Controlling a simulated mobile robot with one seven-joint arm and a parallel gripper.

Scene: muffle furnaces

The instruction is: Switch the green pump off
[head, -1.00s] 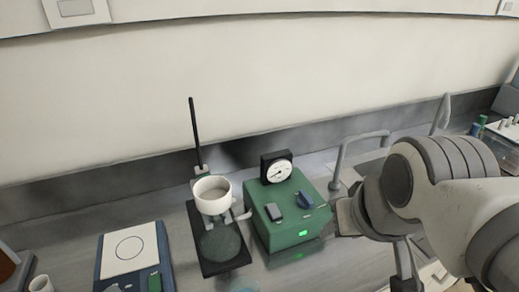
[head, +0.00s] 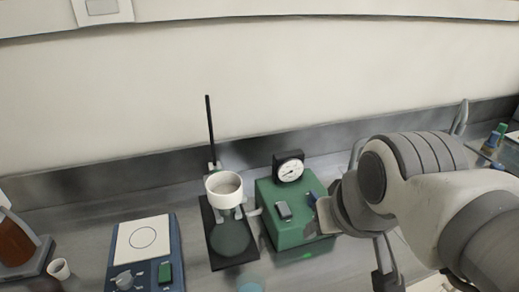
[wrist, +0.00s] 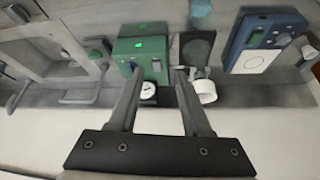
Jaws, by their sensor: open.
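The green pump (head: 283,233) stands on the bench in the middle of the head view. A grey switch (head: 284,211) and a blue knob (head: 311,198), partly hidden by my gripper, are on its top. In the wrist view, upside down, the pump (wrist: 150,35) shows a lit green lamp (wrist: 138,44). My gripper (wrist: 158,71) is open and empty, its fingertips apart near the pump's top. In the head view it is at the pump's right side; contact cannot be told.
Left of the pump is a black stand (head: 231,262) with a white funnel (head: 224,188) and an upright rod. A blue hotplate (head: 170,240) and a small white cup (head: 59,269) lie further left. Grey bench shows between them.

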